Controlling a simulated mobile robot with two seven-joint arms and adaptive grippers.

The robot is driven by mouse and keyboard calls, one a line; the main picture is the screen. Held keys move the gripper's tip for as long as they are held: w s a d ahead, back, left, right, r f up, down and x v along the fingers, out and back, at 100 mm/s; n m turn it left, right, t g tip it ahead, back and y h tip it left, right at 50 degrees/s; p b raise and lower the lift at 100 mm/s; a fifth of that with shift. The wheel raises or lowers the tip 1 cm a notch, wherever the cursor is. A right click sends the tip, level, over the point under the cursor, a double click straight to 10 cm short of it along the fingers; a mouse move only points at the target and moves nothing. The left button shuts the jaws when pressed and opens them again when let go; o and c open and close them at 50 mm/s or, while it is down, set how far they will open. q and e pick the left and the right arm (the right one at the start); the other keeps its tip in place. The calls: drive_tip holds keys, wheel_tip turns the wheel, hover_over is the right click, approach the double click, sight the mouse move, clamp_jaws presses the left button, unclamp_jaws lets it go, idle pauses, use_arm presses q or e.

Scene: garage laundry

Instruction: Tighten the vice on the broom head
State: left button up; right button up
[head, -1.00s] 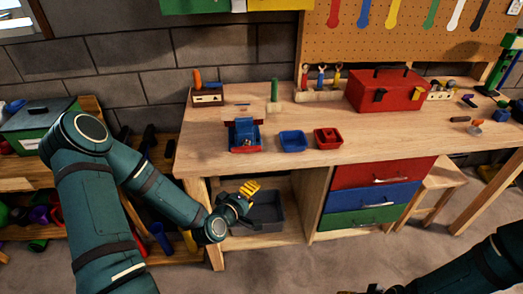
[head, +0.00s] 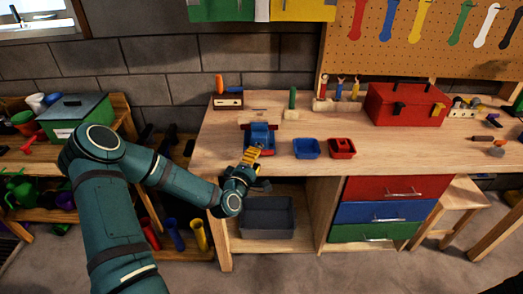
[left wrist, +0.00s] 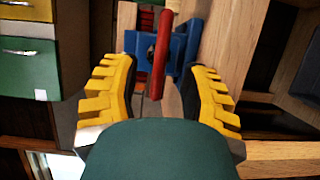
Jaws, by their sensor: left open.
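The blue vice (head: 259,136) with red parts stands at the front edge of the wooden workbench, left of the small trays. In the left wrist view the blue vice (left wrist: 184,48) is straight ahead, with a long red bar (left wrist: 160,55) crossing in front of it. My left gripper (head: 251,157), with yellow fingers, is just below and in front of the vice at the bench edge. It is open and empty in the left wrist view (left wrist: 161,82), one finger on each side of the bar's end. I cannot make out the broom head. My right gripper is out of view.
A blue tray (head: 307,149) and a red tray (head: 341,149) sit right of the vice. A red toolbox (head: 405,105) is further back. A grey bin (head: 268,217) stands on the shelf below. The bench front between trays and drawers is clear.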

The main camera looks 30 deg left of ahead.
sight(261, 148)
use_arm(q)
drive_tip(key=w, duration=0.5)
drive_tip(key=shift+w+a, duration=0.4)
clamp_jaws()
